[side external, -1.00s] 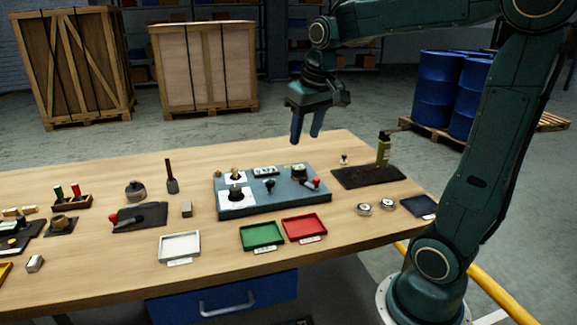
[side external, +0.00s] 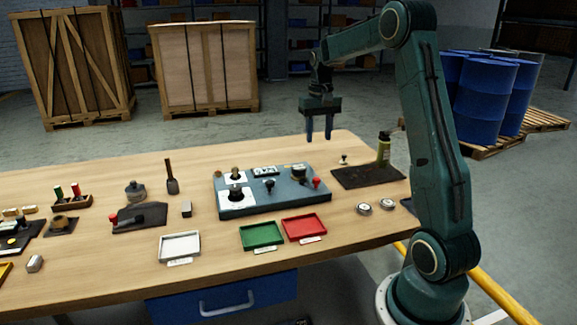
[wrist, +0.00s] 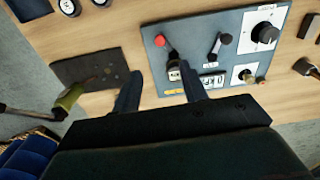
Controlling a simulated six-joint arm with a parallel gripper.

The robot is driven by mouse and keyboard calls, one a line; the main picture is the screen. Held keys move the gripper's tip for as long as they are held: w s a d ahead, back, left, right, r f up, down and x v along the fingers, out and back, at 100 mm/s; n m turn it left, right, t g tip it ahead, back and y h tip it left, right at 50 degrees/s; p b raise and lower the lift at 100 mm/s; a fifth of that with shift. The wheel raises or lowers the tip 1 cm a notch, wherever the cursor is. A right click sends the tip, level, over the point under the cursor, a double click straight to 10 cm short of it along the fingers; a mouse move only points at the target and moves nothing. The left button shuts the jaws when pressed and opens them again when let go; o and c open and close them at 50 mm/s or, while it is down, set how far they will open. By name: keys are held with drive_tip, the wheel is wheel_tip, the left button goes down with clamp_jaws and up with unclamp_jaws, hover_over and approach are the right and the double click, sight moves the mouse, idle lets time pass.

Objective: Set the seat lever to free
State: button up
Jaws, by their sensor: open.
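A blue-grey panel (side external: 315,198) sits mid-table with two levers on it, one red-knobbed (side external: 316,183) and one black-knobbed (side external: 269,184). In the wrist view the red-knobbed lever (wrist: 167,45) is at the panel's left and the black-knobbed lever (wrist: 222,40) is right of it. Another red-knobbed lever (side external: 114,218) lies along a dark plate at the table's left. The labels are too small to read, so I cannot tell which is the seat lever. My gripper (side external: 319,138) is open and empty, pointing down above the table, behind the panel and apart from it.
White (side external: 180,246), green (side external: 262,235) and red (side external: 304,227) trays lie in front. Small metal round parts (side external: 363,208) sit at right. The air above the panel is clear.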

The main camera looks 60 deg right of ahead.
sight(317, 178)
drive_tip(key=shift+f, duration=0.15)
wheel_tip(317, 178, down, 14)
drive_tip(key=shift+r, duration=0.25)
idle(0.6)
clamp_jaws()
